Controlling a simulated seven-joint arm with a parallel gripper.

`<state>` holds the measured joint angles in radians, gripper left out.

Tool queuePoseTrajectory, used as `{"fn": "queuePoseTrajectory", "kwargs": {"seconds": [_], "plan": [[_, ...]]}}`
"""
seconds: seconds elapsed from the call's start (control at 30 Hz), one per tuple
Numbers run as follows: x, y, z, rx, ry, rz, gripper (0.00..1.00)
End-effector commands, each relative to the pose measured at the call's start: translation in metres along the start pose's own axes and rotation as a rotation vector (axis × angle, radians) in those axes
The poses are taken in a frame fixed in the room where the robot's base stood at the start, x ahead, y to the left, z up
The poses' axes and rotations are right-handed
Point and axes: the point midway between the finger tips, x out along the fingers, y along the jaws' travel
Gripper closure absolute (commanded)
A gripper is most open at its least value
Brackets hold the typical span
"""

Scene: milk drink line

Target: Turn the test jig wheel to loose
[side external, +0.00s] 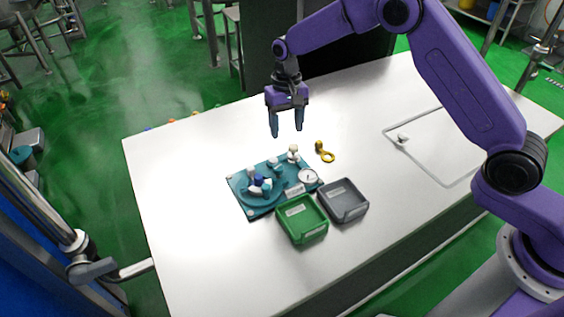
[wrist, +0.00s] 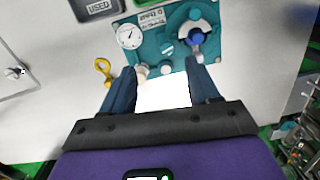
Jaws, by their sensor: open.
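The teal test jig (side external: 257,206) lies flat on the white table, below and a little left of my gripper in the side view. Its round part with a blue knob (side external: 259,181) and light grips is at its left end; I cannot tell if this is the wheel. In the wrist view the blue knob (wrist: 196,39) is at the upper right, beyond a fingertip. A white dial gauge (wrist: 129,36) sits on the jig's other end. My gripper (side external: 286,132) is open and empty, held above the table behind the jig. It also shows in the wrist view (wrist: 163,88).
A green tray (side external: 303,234) and a grey tray (side external: 343,215), labelled USED in the wrist view, stand in front of the jig. A yellow ring-ended tool (side external: 326,154) lies right of it. The table left of the jig is clear.

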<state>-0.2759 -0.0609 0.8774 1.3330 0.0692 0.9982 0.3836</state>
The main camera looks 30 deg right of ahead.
Motion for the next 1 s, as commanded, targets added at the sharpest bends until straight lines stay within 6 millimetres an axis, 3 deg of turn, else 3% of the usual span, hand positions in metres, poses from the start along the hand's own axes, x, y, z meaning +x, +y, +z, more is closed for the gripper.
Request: {"fn": "queuePoseTrajectory", "kwargs": {"seconds": [0.17,0.37,1.0], "plan": [[-0.013,-0.014,-0.021,-0.091,0.075,0.028,0.40],[0.000,-0.014,-0.024,-0.102,0.082,0.033,0.40],[0.117,-0.010,-0.033,-0.099,0.080,0.031,0.40]]}}
